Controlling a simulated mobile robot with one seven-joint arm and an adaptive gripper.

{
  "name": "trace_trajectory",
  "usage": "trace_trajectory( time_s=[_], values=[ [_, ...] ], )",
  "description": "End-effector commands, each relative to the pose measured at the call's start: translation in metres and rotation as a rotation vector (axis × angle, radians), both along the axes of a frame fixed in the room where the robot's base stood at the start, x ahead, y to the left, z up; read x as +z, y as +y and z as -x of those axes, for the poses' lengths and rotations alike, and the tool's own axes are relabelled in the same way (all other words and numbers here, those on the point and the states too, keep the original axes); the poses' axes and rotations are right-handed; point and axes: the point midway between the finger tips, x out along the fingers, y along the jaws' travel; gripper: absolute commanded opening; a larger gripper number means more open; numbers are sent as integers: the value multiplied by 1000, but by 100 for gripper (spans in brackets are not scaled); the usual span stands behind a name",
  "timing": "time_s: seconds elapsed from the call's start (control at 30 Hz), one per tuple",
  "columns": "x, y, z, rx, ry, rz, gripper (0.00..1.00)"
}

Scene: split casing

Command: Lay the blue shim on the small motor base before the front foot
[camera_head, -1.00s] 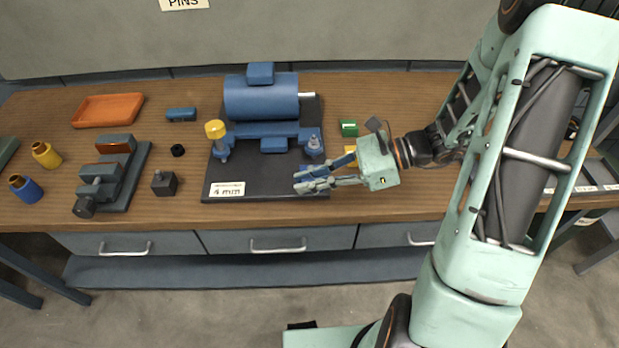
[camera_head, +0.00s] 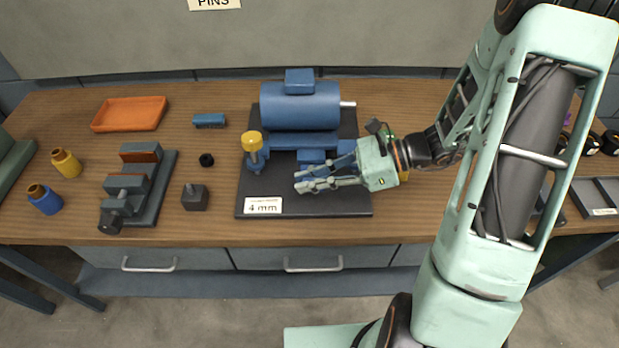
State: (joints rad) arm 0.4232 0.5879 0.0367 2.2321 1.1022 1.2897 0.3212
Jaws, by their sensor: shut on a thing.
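The blue motor (camera_head: 300,106) sits on a dark base plate (camera_head: 270,190) with a "4 mm" label at its front left. A yellow-topped bolt (camera_head: 253,143) stands at the motor's left foot. The right foot is hidden behind my gripper. My gripper (camera_head: 305,186) reaches in from the right, fingers pointing left, over the front right of the plate. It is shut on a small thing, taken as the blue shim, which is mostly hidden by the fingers. I cannot tell its height above the plate.
An orange tray (camera_head: 130,114), a blue block (camera_head: 209,120), a grey vise-like fixture (camera_head: 138,190), a dark block with a stud (camera_head: 195,197) and a black nut (camera_head: 206,160) lie left of the plate.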

Motion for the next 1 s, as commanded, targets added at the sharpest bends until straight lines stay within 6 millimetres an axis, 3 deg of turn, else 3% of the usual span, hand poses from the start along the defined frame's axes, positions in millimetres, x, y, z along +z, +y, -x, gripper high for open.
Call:
trace_trajectory(
  time_s=[0.6,1.0],
  values=[
    [-53,0,0,0,-1,0,0],
    [-58,0,0,0,-1,0,0]
  ],
)
